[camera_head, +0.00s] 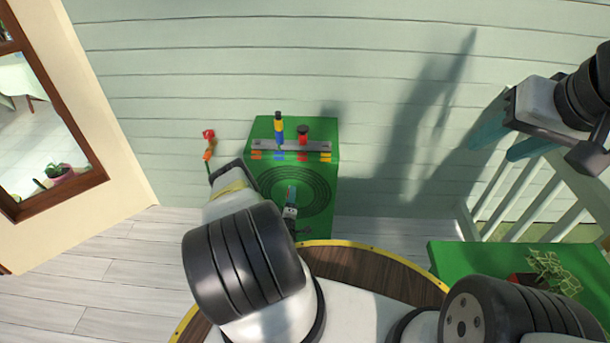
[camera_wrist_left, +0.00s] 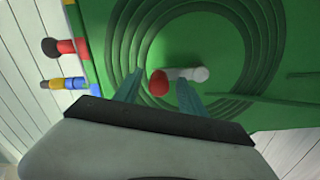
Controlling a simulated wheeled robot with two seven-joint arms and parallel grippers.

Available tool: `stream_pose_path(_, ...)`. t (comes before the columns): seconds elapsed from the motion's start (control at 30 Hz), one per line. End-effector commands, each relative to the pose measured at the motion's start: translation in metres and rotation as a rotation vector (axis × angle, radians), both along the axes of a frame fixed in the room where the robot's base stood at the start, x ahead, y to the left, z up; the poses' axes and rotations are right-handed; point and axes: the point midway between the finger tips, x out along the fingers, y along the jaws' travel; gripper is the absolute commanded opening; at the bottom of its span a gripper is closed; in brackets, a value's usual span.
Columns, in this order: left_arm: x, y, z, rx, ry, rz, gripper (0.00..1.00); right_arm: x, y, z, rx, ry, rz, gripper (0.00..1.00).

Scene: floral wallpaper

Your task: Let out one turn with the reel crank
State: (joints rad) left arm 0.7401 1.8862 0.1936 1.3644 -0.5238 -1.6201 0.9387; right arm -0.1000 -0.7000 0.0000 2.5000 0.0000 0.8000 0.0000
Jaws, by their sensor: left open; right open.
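The reel is a green box (camera_head: 323,205) with concentric rings on its face, near the wall. Its crank (camera_head: 290,207) sits within the rings. In the left wrist view the crank is a pale arm (camera_wrist_left: 185,74) with a red knob (camera_wrist_left: 158,84) at its left end and a whitish round part at its right end. My left gripper (camera_wrist_left: 161,79) is open, with one teal finger on each side of the red knob; I cannot tell whether either touches it. My right gripper (camera_head: 494,146) is open and empty, held up at the right, far from the crank.
A grey bar (camera_head: 313,145) with coloured marks and pegs, one yellow and blue (camera_head: 278,130), one red (camera_head: 303,136), lies along the box's top. A red flower (camera_head: 209,135) is left of it. A green surface with a potted plant (camera_head: 546,270) is lower right, below a railing.

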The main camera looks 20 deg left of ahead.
Motion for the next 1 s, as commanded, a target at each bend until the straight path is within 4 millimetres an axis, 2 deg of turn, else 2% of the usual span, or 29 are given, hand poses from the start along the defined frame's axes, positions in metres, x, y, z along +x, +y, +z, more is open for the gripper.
stream_pose_path(0.17,-0.009,-0.003,0.0,-0.001,0.0,0.0,0.48,0.0,0.0,0.0,0.0,0.0,0.0,0.48)
stream_pose_path(0.4,-0.048,-0.014,-0.001,-0.002,0.003,0.001,0.48,0.0,0.0,0.0,0.0,0.0,0.0,0.48)
stream_pose_path(0.6,-0.071,-0.02,-0.001,0.0,0.002,0.001,0.48,0.0,0.0,0.0,0.0,0.0,0.0,0.48)
stream_pose_path(1.0,-0.075,-0.021,0.0,0.0,0.0,0.0,0.48,0.0,0.0,0.0,0.0,0.0,0.0,0.48)
